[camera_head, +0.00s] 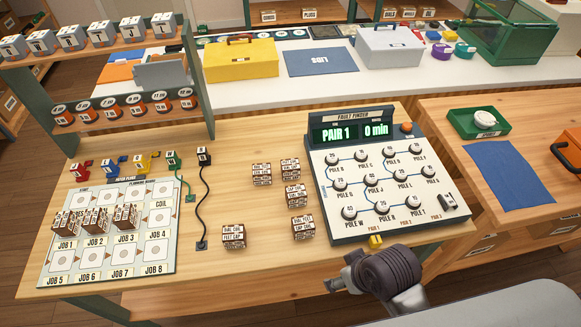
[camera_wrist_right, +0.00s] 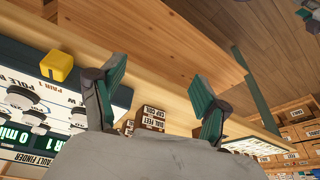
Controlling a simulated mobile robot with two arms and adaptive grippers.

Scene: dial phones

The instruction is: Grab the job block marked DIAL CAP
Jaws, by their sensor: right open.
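Several brown-and-white job blocks stand loose mid-table: one front left (camera_head: 233,236), one front right (camera_head: 302,228), one in the middle (camera_head: 296,195), and two at the back (camera_head: 261,174) (camera_head: 289,167). The front right block seems to read DIAL FEET and CAP COIL. The other lettering is too small to tell which is DIAL CAP. My right gripper (camera_head: 352,272) is at the table's front edge, right of the blocks and apart from them. In the right wrist view its fingers (camera_wrist_right: 158,72) are spread and empty, with blocks (camera_wrist_right: 150,122) visible beyond. My left gripper is out of view.
The planning board (camera_head: 105,262) at left holds three blocks along JOB 1 to JOB 3. The fault finder (camera_head: 375,190), showing PAIR 1, stands right of the loose blocks, with a small yellow piece (camera_head: 375,241) at its front. Patch plugs and a black cord (camera_head: 204,195) lie behind left.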

